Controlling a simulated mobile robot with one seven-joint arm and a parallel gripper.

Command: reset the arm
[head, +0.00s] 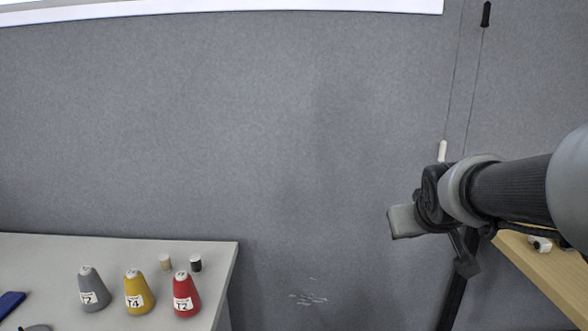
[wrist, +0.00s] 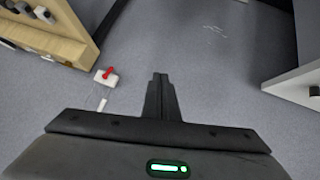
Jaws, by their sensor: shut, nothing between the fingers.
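The gripper is apart from both tables.
A light table (head: 120,250) at the lower left carries grey (head: 91,290), yellow (head: 138,293) and red (head: 186,295) cones. A wooden table (head: 545,275) is at the right, below my arm. A white box with a red part (wrist: 106,77) lies near the wooden furniture.

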